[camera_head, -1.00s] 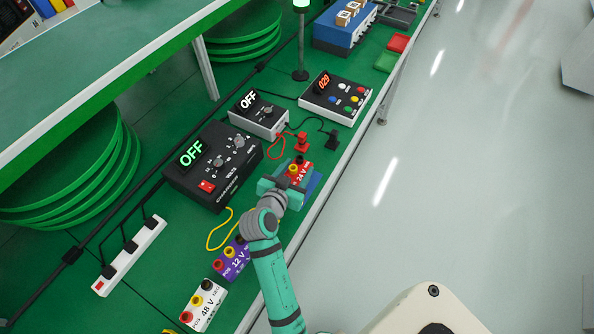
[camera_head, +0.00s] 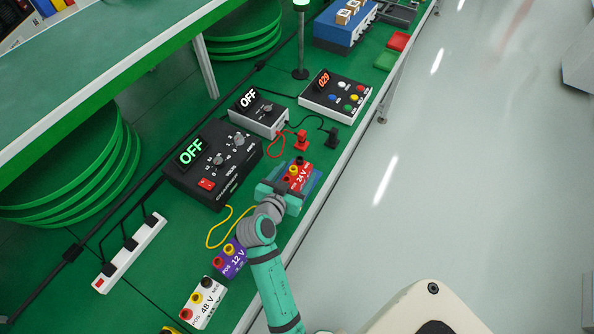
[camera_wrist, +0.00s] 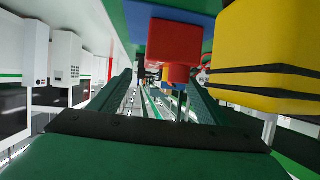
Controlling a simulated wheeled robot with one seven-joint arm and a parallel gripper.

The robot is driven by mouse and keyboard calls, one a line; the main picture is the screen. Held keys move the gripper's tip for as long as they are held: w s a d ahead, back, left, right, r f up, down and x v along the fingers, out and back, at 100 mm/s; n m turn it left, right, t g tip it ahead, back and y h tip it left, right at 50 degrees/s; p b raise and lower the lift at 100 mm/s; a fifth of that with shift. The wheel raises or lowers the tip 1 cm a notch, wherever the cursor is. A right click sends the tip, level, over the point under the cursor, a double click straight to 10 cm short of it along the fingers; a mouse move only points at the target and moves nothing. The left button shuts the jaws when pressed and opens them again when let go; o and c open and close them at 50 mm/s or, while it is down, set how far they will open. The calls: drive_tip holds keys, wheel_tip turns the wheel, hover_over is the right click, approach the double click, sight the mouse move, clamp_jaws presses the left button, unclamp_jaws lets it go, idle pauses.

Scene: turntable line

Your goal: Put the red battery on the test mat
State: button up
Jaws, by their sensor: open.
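The red battery (camera_head: 301,174), marked 24 V, stands upright near the table's front edge, with coloured terminals on top. The blue test mat (camera_head: 316,184) shows beside it and appears to lie under it. In the wrist view the red battery (camera_wrist: 176,44) is straight ahead, with blue mat (camera_wrist: 138,17) on both sides of it. My gripper (camera_wrist: 163,100) is open, its two fingers apart. In the head view my gripper (camera_head: 284,194) is just on the near, lower-left side of the battery, partly hiding the mat. The fingers do not clearly touch the battery.
The purple 12 V battery (camera_head: 231,258) and white 48 V battery (camera_head: 203,302) stand nearer along the edge. A black charger (camera_head: 213,164) and a grey meter (camera_head: 259,114) stand behind. Red and black clips lie beyond. A yellow block (camera_wrist: 268,60) fills the wrist view's right side.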

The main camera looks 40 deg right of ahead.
drive_tip(key=v, duration=1)
idle(0.3)
